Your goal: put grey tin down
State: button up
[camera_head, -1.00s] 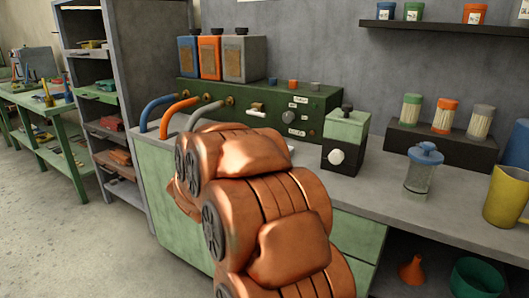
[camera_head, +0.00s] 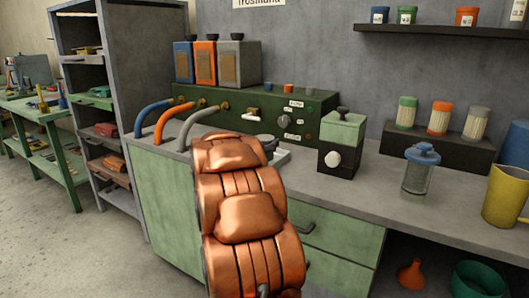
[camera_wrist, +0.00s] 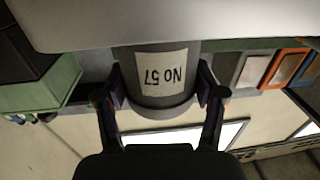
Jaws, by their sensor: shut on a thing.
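A grey tin (camera_wrist: 155,92) with a pale label reading "No 57" fills the middle of the wrist view, where the label appears upside down. My gripper (camera_wrist: 162,98) is shut on it, one finger on each side. My arm hides most of the gripper and the tin there.
A green control box (camera_head: 310,118) stands behind the tray, with blue, orange and grey hoses (camera_head: 200,122) on its left. A green-and-black grinder-like box (camera_head: 341,145) stands right of the tray. A lidded glass jar (camera_head: 420,170) and yellow mug (camera_head: 507,195) stand further right. Counter between them is clear.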

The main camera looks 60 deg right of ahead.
jog(key=shift+f+b, duration=0.4)
jog(key=shift+f, duration=0.9)
jog(key=shift+f, duration=0.15)
jog(key=o, duration=1.3)
jog(key=shift+a, duration=0.45)
jog(key=a, duration=0.3)
jog(key=s+a+p, duration=0.1)
jog(key=a, duration=0.3)
jog(key=a+p, duration=0.1)
jog(key=a, duration=0.3)
jog(key=shift+s, duration=0.35)
